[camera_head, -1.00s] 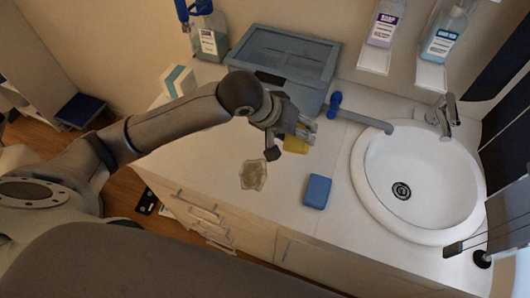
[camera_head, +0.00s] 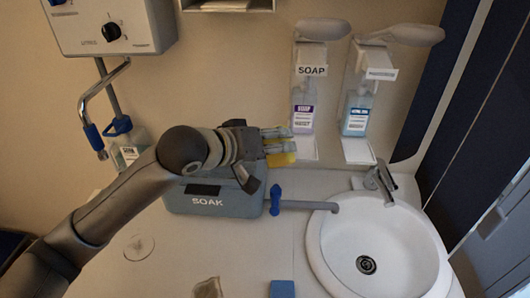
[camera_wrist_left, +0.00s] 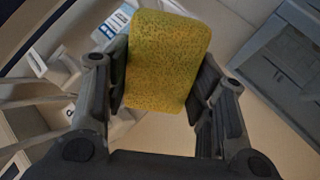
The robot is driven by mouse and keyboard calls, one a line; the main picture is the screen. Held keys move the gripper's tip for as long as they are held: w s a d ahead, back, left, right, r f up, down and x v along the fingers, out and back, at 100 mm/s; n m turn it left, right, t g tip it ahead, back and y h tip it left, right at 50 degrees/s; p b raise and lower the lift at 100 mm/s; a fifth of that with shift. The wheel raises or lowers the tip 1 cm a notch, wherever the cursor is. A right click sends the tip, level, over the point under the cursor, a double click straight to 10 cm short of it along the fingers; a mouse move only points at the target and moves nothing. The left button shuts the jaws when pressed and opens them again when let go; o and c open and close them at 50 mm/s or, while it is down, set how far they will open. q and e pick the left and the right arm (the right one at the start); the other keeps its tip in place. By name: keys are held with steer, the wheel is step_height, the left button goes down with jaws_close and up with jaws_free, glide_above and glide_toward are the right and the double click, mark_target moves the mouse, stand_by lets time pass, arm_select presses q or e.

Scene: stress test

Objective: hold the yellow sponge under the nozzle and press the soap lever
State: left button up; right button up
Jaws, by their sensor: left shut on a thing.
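My left gripper (camera_head: 285,147) is shut on the yellow sponge (camera_head: 281,159). In the left wrist view the sponge (camera_wrist_left: 166,62) sits between the two fingers of the left gripper (camera_wrist_left: 160,85). The soap dispenser (camera_head: 311,70), with a SOAP sign and a purple-labelled bottle (camera_head: 303,108), hangs on the wall. Its long grey lever (camera_head: 322,29) is at the top. In the head view the sponge is below and left of this bottle, beside the white drip tray (camera_head: 304,149). The nozzle is too small to make out. My right gripper is not in view.
A second dispenser with a blue-labelled bottle (camera_head: 356,113) hangs to the right. The grey SOAK box (camera_head: 225,205) is below my left gripper. A tap (camera_head: 378,182) and white sink (camera_head: 400,255) are at right. A blue block (camera_head: 282,289) lies on the counter.

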arm_select(q)
steer(key=shift+w+d+f+b, duration=0.15)
steer(key=shift+w+d+f, duration=0.05)
steer(key=shift+w+d, duration=1.15)
steer(key=shift+w+d+f+b, duration=0.15)
steer(key=shift+w+d, duration=0.9)
steer(key=shift+w, duration=0.55)
steer(key=shift+w+d+f+b, duration=0.1)
steer(key=shift+w+d+f, duration=0.1)
steer(key=shift+w+d, duration=1.15)
steer(key=shift+w+a, duration=0.1)
steer(key=shift+a, duration=0.05)
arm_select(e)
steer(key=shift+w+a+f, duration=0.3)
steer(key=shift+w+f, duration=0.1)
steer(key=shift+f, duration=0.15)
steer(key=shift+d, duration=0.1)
